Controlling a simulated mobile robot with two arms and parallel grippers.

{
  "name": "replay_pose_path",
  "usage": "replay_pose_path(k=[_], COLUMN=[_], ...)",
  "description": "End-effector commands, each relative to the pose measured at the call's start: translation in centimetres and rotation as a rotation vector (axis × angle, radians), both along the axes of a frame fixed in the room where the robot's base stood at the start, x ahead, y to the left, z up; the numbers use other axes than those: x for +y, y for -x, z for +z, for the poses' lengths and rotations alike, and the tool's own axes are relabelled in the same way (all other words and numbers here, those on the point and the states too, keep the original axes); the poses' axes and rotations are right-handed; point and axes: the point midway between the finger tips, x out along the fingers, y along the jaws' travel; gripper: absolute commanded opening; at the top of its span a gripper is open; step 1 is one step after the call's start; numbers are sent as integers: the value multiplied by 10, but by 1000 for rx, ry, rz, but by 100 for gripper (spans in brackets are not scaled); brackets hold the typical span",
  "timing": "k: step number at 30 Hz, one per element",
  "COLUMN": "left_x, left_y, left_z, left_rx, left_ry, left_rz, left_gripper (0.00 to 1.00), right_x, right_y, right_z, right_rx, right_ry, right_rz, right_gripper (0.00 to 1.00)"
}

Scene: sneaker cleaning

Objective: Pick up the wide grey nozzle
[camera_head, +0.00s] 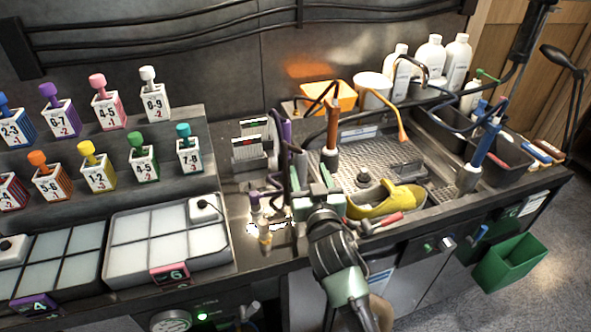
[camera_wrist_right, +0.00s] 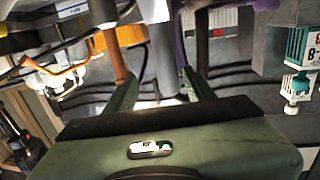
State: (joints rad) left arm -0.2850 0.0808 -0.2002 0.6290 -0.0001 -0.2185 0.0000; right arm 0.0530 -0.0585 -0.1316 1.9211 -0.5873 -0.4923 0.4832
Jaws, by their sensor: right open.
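A plain grey upright cylinder (camera_head: 301,163), which looks like the wide grey nozzle, stands on the counter between a purple-handled tool (camera_head: 286,140) and an orange-handled tool (camera_head: 333,125). In the right wrist view the grey cylinder (camera_wrist_right: 164,60) shows between and beyond my finger tips. My right gripper (camera_head: 313,180) is open and empty in the head view, in front of the cylinder. In the right wrist view its two green fingers (camera_wrist_right: 161,88) are spread apart. I cannot tell whether they touch the cylinder. Its base is partly hidden by the gripper. My left gripper is not in view.
A yellow sneaker (camera_head: 385,200) lies in the metal sink (camera_head: 440,185) right of my right gripper. Small bottles (camera_head: 265,235) stand close on its left. A white-celled tray (camera_head: 150,245) and racks of numbered bottles fill the left. A green bin (camera_head: 508,262) hangs at right.

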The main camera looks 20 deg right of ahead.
Motion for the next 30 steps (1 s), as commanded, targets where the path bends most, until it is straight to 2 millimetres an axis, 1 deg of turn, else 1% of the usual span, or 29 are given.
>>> replay_pose_path(k=[1,3,5,8,9,12,15,17,20,21,24,25,29,30], left_x=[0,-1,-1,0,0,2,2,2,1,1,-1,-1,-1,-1], left_y=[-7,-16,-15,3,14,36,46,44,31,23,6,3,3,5], left_z=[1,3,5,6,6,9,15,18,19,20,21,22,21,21], left_rx=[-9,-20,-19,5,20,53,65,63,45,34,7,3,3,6], left_ry=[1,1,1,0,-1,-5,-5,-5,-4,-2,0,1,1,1], left_rz=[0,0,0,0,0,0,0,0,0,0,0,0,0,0], left_gripper=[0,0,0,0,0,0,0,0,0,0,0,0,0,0], right_x=[2,3,2,1,1,2,3,4,2,2,1,1,1,1], right_y=[-3,-11,-18,-28,-31,-40,-55,-64,-76,-79,-83,-83,-82,-82], right_z=[4,7,8,7,7,7,6,4,3,3,1,1,1,1], right_rx=[-13,-24,-27,-24,-25,-24,-23,-21,-23,-23,-22,-22,-22,-22], right_ry=[2,3,2,3,3,3,3,1,3,3,3,3,3,3], right_rz=[4,7,8,8,8,8,7,7,7,7,7,7,7,7], right_gripper=[54,54,54,54,54,54,54,54,54,54,54,54,54,49])
